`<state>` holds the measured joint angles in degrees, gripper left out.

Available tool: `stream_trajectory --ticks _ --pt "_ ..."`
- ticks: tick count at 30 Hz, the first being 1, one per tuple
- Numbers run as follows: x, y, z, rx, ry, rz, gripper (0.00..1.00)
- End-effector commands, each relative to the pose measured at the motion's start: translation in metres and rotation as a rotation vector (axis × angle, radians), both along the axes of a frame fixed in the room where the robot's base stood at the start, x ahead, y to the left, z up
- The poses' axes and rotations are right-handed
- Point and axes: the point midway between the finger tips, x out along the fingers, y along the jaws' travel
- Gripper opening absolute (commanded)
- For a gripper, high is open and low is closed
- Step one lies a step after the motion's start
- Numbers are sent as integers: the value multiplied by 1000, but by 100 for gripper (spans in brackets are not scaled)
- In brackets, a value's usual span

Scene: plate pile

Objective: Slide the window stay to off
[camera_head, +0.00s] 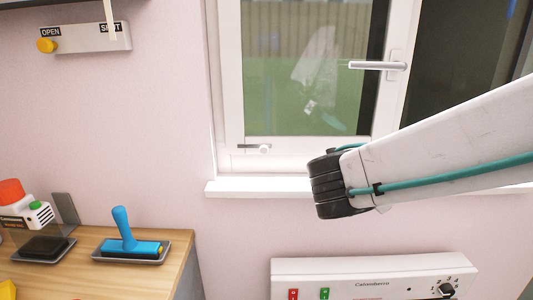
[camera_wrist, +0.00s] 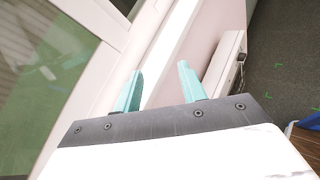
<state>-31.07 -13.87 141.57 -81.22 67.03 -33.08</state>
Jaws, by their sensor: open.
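The window stay (camera_head: 255,148) is a small pale bar with a round knob, low on the left of the white window frame in the head view. I cannot read any off mark on it. My gripper (camera_wrist: 160,68) shows in the wrist view, with its two teal fingers apart and nothing between them. The fingers point toward the window frame and sill, and the stay cannot be made out there. In the head view my arm reaches in from the right, its dark joint right of the stay; the fingers are not seen.
The window handle (camera_head: 378,66) and sill (camera_head: 270,188) stick out near my arm. A panel (camera_head: 375,268) with switches and a dial is below. An OPEN/SHUT slider box (camera_head: 88,39) is upper left. A wooden counter (camera_head: 180,250) holds a blue-handled tool (camera_head: 130,243).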

Motion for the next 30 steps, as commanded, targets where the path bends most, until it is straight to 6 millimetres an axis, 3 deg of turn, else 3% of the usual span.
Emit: stream_trajectory --ticks 1,3,6,9,12,17,30 --pt "19 35 1 -134 20 153 41" --pt "40 84 4 -317 26 349 41" --pt "53 149 4 -538 18 573 41" --pt "56 198 2 -694 -1 727 41" --pt "55 226 -1 -784 -18 812 41" --pt "65 237 -2 -823 -26 847 41" --pt "127 234 -2 -819 -26 842 41"
